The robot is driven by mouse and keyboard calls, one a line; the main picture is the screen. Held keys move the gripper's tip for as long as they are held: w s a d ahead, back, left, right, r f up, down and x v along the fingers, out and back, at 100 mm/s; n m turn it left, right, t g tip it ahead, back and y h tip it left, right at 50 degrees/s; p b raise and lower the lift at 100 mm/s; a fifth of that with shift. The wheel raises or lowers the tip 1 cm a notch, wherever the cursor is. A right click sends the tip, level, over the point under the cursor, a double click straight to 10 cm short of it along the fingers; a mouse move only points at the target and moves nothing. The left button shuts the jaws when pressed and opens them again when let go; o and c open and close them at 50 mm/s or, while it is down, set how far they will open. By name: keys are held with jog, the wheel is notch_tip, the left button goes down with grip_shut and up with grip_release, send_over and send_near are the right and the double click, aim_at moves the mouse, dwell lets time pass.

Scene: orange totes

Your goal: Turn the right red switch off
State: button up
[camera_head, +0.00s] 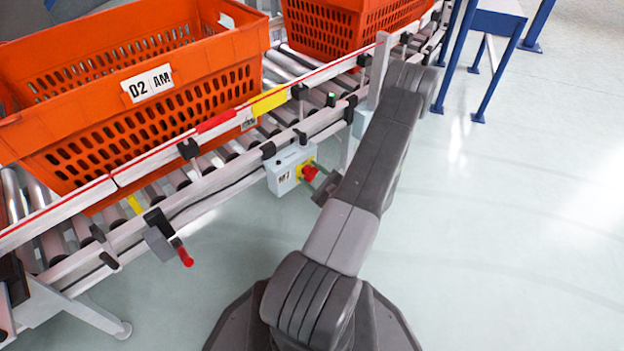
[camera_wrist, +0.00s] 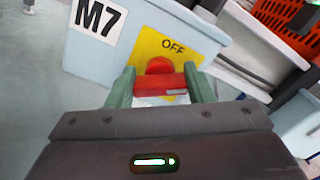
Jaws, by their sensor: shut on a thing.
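The right red switch (camera_head: 309,172) sits on a yellow plate (camera_wrist: 203,60) on a pale blue-grey box (camera_head: 283,177) marked M7, mounted on the conveyor's side. In the wrist view the red switch (camera_wrist: 165,83) shows a round knob with a red bar below it, and "OFF" is printed above. My gripper (camera_wrist: 160,90) has its two green fingers on either side of the red bar and is shut on it. In the head view my gripper (camera_head: 319,182) reaches the box from the right. The lower part of the switch is partly hidden.
Another red-ended device (camera_head: 183,254) hangs from the conveyor at left. Orange totes (camera_head: 190,100) (camera_head: 340,35) stand on the roller conveyor, the nearer labelled 02 AM. A blue-legged table (camera_head: 490,60) stands at upper right. The floor at right is clear.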

jog(key=n+b, duration=0.1)
jog(key=n, duration=0.4)
jog(key=shift+n, duration=0.3)
jog(key=n, duration=0.5)
jog(key=shift+f+n, duration=0.15)
jog(key=shift+n, duration=0.25)
jog(key=shift+s, duration=0.1)
jog(key=o, duration=1)
jog(key=shift+c, duration=0.2)
jog(key=p+v, duration=0.3)
jog(key=v, duration=1)
jog(key=shift+s+d, duration=0.25)
